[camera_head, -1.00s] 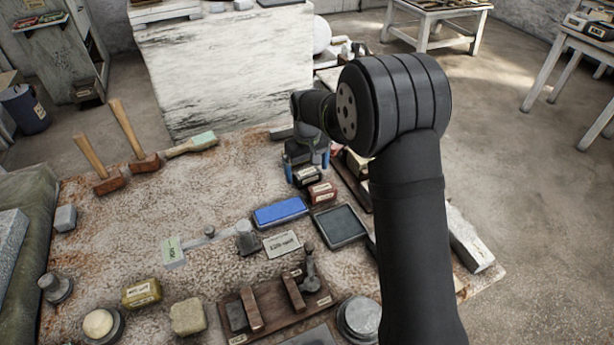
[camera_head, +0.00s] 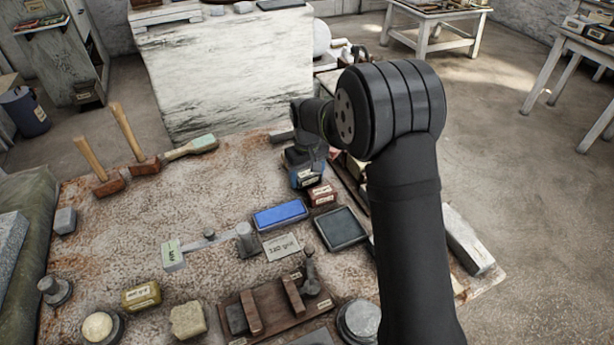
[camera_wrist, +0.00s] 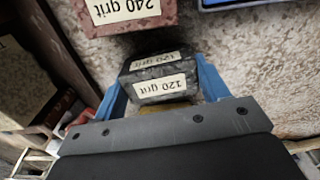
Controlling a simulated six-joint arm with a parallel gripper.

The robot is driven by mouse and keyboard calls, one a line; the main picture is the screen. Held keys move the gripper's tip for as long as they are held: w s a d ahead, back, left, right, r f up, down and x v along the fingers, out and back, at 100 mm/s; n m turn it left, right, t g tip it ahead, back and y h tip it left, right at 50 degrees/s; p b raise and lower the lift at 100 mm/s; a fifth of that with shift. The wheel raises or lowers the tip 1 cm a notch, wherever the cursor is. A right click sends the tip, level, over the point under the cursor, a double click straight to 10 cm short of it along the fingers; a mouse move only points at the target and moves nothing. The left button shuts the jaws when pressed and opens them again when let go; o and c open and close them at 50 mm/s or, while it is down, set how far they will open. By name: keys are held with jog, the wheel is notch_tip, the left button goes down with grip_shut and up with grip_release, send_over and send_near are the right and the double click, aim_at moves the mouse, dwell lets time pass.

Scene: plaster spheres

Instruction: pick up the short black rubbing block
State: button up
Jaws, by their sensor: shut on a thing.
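The short black rubbing block (camera_wrist: 160,70) sits between the blue fingers of my gripper (camera_wrist: 165,95) in the wrist view. It carries white labels that read "120 grit". My gripper is shut on it, with one finger against each side. In the head view the gripper (camera_head: 306,180) is at the back right of the table, and the block there is mostly hidden by the fingers and wrist. I cannot tell whether the block touches the table.
A reddish "240 grit" block (camera_wrist: 122,12) lies close by; it also shows in the head view (camera_head: 322,195). A blue stone (camera_head: 280,214) and a dark tray (camera_head: 341,228) lie nearer the front. The table's left middle (camera_head: 140,210) is mostly clear.

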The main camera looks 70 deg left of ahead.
aim_at(307, 173)
jog(key=shift+r, duration=0.5)
notch_tip(307, 173, up, 3)
jog(key=shift+f, duration=0.1)
jog(key=w+d+r, duration=0.6)
jog(key=w+d, duration=0.1)
jog(key=w, duration=0.1)
jog(key=shift+w+d+r, duration=0.35)
jog(key=shift+r, duration=0.05)
